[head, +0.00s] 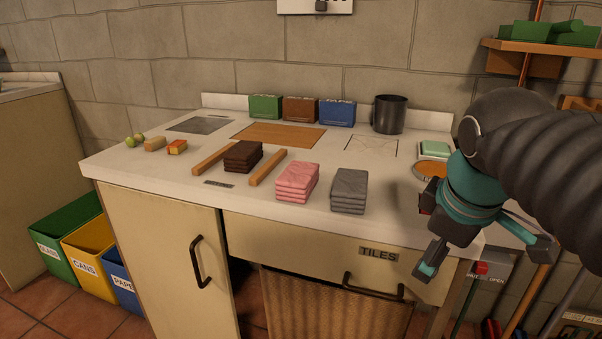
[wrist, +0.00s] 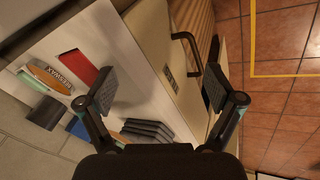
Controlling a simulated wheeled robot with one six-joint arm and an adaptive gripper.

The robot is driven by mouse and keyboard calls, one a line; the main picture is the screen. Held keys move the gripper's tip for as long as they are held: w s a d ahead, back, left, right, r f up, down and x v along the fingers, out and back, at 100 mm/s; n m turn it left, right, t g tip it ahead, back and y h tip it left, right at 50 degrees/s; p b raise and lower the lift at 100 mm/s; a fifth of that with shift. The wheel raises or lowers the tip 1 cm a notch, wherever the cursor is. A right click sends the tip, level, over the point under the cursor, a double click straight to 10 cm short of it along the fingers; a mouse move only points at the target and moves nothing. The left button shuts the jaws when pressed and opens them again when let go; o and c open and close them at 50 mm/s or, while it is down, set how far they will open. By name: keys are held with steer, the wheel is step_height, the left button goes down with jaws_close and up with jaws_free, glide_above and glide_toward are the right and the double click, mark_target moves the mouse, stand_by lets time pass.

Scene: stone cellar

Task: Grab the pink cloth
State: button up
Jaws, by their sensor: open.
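The pink cloth (head: 297,182) is a folded, layered stack near the front edge of the white counter in the head view. It lies between a dark brown folded stack (head: 243,156) and a grey folded stack (head: 349,190). I do not see the pink cloth in the wrist view. My gripper (head: 485,257) is open and empty, in front of the counter's right end, well right of the pink cloth.
Two wooden bars (head: 268,167) flank the brown stack. A dark pot (head: 389,114) and several coloured bins (head: 301,109) stand at the back. An orange disc (head: 430,170) lies at the right.

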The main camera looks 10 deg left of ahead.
steer(key=w+a+r+n, duration=0.7)
steer(key=a+r+n, duration=0.3)
steer(key=a+n, duration=0.15)
steer(key=n+p, duration=0.1)
steer(key=n, duration=1)
glide_toward(298, 172)
steer(key=shift+g+h, duration=0.3)
steer(key=b+x, duration=0.1)
steer(key=x, duration=0.1)
steer(key=b+x, duration=0.1)
steer(key=x, duration=0.2)
steer(key=shift+w+a, duration=0.1)
steer(key=shift+w, duration=0.4)
steer(key=shift+a+b+x, duration=0.2)
steer(key=shift+b+x, duration=0.4)
steer(key=shift+x, duration=2)
steer(key=shift+s+f, duration=0.15)
steer(key=shift+f, duration=0.15)
steer(key=c, duration=1.1)
